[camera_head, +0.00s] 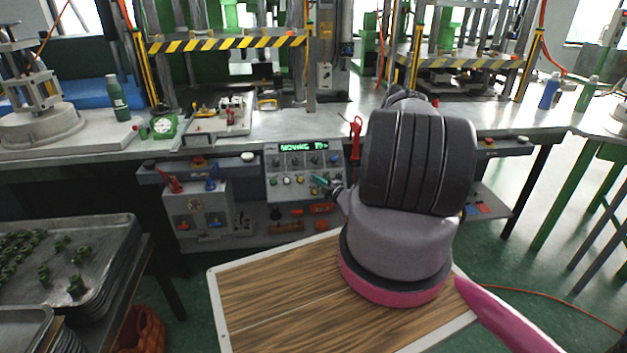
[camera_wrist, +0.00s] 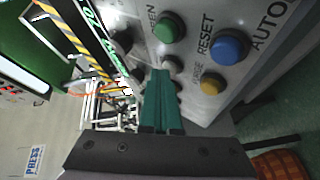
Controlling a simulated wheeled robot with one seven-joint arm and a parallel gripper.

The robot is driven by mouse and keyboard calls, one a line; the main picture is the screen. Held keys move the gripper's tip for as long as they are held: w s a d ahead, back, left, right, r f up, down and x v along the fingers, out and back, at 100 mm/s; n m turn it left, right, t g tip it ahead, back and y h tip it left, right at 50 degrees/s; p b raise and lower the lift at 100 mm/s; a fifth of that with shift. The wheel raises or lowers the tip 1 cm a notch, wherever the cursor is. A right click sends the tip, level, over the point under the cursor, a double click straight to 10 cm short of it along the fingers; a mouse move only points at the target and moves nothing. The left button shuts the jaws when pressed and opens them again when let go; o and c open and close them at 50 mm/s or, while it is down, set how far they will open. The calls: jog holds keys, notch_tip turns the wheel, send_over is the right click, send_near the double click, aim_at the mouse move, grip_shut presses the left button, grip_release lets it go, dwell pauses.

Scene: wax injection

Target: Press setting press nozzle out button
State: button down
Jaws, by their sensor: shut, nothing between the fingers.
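The control panel (camera_head: 303,162) is on the front of the bench, with a lit green display (camera_head: 304,147) reading "MOVING" and a blurred number. In the wrist view it shows a green button (camera_wrist: 167,27) with a label ending "EN", a blue button (camera_wrist: 231,45) marked RESET, and a yellow button (camera_wrist: 212,83). A small pale button (camera_wrist: 173,63) sits by my fingertips. Which one is the nozzle out button I cannot read. My gripper (camera_wrist: 160,73) has teal fingers, shut and empty, pointing at the panel's lower part (camera_head: 320,181). Contact cannot be told.
Red and blue valve handles (camera_head: 192,180) stand left of the panel. A red-handled tool (camera_head: 356,135) is on the bench edge to its right. A wooden-topped board (camera_head: 270,290) lies below my arm. Trays of green parts (camera_head: 65,260) are at left.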

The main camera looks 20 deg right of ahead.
jog(key=shift+r, duration=0.1)
dwell(0.3)
jog(key=shift+s+a+r, duration=0.2)
jog(key=shift+s+r, duration=0.25)
jog(key=shift+s, duration=0.15)
jog(key=shift+s+a+r, duration=0.25)
jog(key=shift+s+r, duration=0.55)
jog(key=shift+s, duration=0.15)
jog(key=shift+s+a+r, duration=0.25)
jog(key=shift+s+r, duration=0.55)
jog(key=shift+s, duration=0.1)
